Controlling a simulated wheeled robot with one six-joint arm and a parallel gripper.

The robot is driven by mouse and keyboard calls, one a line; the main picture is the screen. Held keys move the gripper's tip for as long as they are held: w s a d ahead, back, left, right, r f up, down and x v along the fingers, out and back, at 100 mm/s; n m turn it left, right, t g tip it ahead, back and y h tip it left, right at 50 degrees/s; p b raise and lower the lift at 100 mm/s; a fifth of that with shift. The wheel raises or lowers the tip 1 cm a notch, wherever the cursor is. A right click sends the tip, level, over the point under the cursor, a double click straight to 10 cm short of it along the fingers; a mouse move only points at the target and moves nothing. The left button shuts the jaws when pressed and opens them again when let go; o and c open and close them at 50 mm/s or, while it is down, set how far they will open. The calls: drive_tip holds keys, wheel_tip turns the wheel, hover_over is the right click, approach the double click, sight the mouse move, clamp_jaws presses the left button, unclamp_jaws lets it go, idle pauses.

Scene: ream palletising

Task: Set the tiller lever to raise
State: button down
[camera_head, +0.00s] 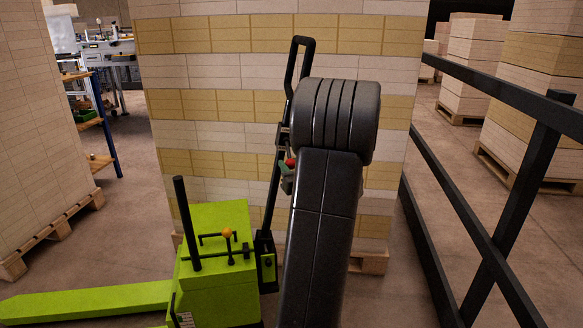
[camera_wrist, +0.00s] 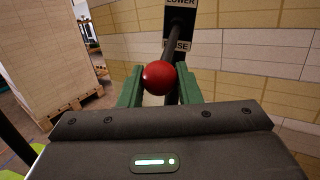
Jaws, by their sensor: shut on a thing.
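The tiller of the green pallet truck (camera_head: 215,290) is a black pole with a loop handle (camera_head: 303,42), tilted slightly right. The lever's red ball knob (camera_wrist: 158,78) sits between the green fingers of my gripper (camera_wrist: 160,72), which is shut on it. In the head view the red knob (camera_head: 291,161) shows small beside the tiller, with my gripper (camera_head: 287,176) partly hidden by my arm.
A tall pallet stack of reams (camera_head: 215,110) stands close behind the tiller. Another stack (camera_head: 40,140) is at the left. A black railing (camera_head: 500,240) runs along the right. Bare floor (camera_head: 130,230) shows between the left stack and the truck.

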drive_tip(key=shift+f, duration=0.1)
drive_tip(key=c, duration=1.1)
unclamp_jaws()
drive_tip(key=shift+a, duration=0.1)
drive_tip(key=p+v, duration=0.1)
drive_tip(key=v, duration=1.2)
drive_tip(key=shift+s, duration=0.35)
drive_tip(key=shift+w, duration=0.1)
drive_tip(key=b+x, duration=0.1)
drive_tip(key=x, duration=1.2)
drive_tip(key=shift+w, duration=0.35)
drive_tip(key=shift+r, duration=0.2)
